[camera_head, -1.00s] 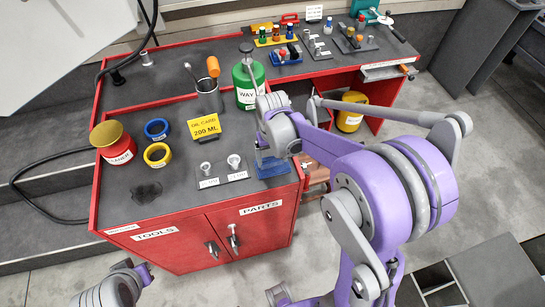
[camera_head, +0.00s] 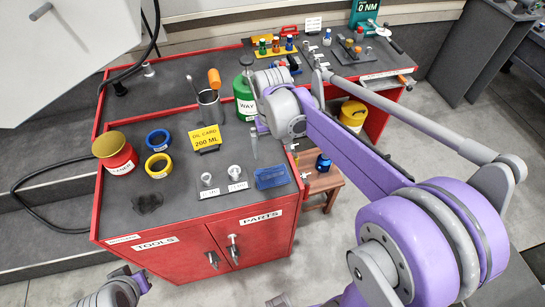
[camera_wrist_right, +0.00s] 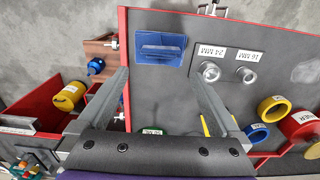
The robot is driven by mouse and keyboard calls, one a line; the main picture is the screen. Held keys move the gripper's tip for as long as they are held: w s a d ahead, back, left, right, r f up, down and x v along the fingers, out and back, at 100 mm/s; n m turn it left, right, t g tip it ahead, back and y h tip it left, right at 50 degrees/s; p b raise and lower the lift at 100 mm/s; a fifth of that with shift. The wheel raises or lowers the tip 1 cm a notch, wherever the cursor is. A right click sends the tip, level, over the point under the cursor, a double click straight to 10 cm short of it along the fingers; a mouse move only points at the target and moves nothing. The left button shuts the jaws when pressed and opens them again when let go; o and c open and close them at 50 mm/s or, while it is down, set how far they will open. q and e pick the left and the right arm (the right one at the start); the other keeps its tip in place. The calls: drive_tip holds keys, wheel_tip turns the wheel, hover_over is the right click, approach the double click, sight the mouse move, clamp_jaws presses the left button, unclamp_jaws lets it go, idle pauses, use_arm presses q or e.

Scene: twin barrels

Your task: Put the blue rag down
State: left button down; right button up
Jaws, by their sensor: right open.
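The blue rag (camera_head: 271,177) lies as a flat folded square on the grey top of the red cabinet (camera_head: 220,192), near its front right corner. In the right wrist view the rag (camera_wrist_right: 160,50) lies beyond and between the fingers, with a raised fold in its middle. My right gripper (camera_wrist_right: 160,78) is open, with nothing between its fingers. In the head view it is behind the rag and apart from it. My left gripper is not in view; only part of my left arm shows at the bottom left.
Two labelled sockets (camera_head: 234,172) stand just left of the rag. A dark stain (camera_head: 147,203) marks the front left. A wooden stool (camera_head: 325,182) stands right.

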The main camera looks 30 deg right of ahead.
drive_tip(key=s+a+f+n+t, duration=0.1)
drive_tip(key=s+a+t, duration=0.1)
drive_tip(key=s, duration=0.5)
drive_tip(key=s+a+f+n+t, duration=0.1)
drive_tip(key=s+a+f+t, duration=0.1)
drive_tip(key=s, duration=0.5)
drive_tip(key=a+t, duration=0.1)
drive_tip(key=a, duration=0.1)
drive_tip(key=shift+s+a+n+t, duration=0.3)
drive_tip(key=shift+a, duration=0.1)
idle(0.4)
